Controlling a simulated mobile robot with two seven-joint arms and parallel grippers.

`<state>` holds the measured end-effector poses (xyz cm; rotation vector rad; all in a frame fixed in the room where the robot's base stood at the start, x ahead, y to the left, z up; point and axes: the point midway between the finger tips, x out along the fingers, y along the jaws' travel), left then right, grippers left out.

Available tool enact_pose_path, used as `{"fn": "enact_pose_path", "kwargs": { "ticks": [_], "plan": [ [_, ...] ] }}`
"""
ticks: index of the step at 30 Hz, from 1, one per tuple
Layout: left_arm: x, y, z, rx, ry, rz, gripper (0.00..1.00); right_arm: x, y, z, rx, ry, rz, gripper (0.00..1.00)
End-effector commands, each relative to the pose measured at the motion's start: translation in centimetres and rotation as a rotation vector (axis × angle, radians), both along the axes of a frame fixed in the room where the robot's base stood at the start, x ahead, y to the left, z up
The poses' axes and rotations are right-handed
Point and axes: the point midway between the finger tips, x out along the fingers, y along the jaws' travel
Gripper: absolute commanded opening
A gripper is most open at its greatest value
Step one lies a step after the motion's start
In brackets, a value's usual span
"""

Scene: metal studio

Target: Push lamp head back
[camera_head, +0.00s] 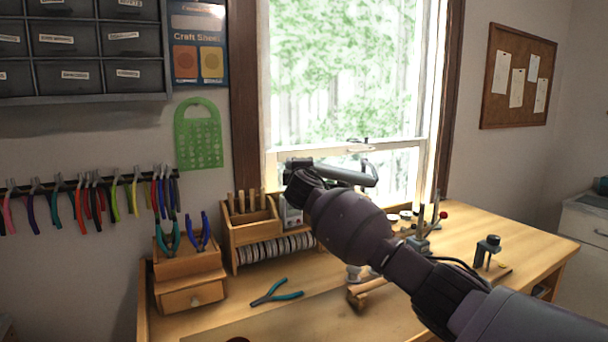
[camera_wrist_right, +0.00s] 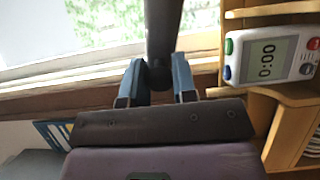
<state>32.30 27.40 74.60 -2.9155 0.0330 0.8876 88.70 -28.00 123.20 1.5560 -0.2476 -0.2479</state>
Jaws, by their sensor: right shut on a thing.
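The lamp is mostly hidden behind my right arm in the head view. A dark, tube-like part that looks like the lamp head (camera_head: 348,174) shows in front of the window, just right of my right gripper (camera_head: 300,164). In the right wrist view, a dark round bar of the lamp (camera_wrist_right: 163,32) runs down between the two blue-grey fingers of my right gripper (camera_wrist_right: 157,78). The fingers are shut on it near its rounded end. The lamp's base and joint cannot be made out clearly. My left gripper is in neither view.
A wooden workbench (camera_head: 330,318) stands below the window (camera_head: 345,75). A timer (camera_head: 290,213) sits by a wooden organizer (camera_head: 250,228), close to my gripper; it also shows in the right wrist view (camera_wrist_right: 270,58). Pliers (camera_head: 276,293) lie on the bench. A small clamp stand (camera_head: 488,250) is at right.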

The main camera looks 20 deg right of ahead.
Motion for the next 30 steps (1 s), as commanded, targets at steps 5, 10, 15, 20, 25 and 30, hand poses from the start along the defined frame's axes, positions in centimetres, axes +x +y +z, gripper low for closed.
{"fn": "enact_pose_path", "kwargs": {
  "ticks": [5,10,15,20,25,30],
  "plan": [
    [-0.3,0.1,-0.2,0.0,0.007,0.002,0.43,0.0,-0.2,0.1,0.0,-0.001,-0.002,0.35],
    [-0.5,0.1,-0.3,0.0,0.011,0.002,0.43,0.0,-0.1,0.0,0.0,0.0,-0.001,0.52],
    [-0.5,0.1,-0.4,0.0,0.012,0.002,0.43,0.0,-0.1,0.0,0.0,0.0,0.0,0.52],
    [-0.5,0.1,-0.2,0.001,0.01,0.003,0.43,-0.4,0.1,0.0,0.0,0.0,0.001,0.52],
    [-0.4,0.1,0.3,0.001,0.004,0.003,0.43,-1.9,0.6,0.2,0.0,-0.001,0.002,0.52],
    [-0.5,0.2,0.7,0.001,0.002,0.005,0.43,-4.1,1.3,0.2,0.0,-0.002,0.003,0.52]
  ]
}}
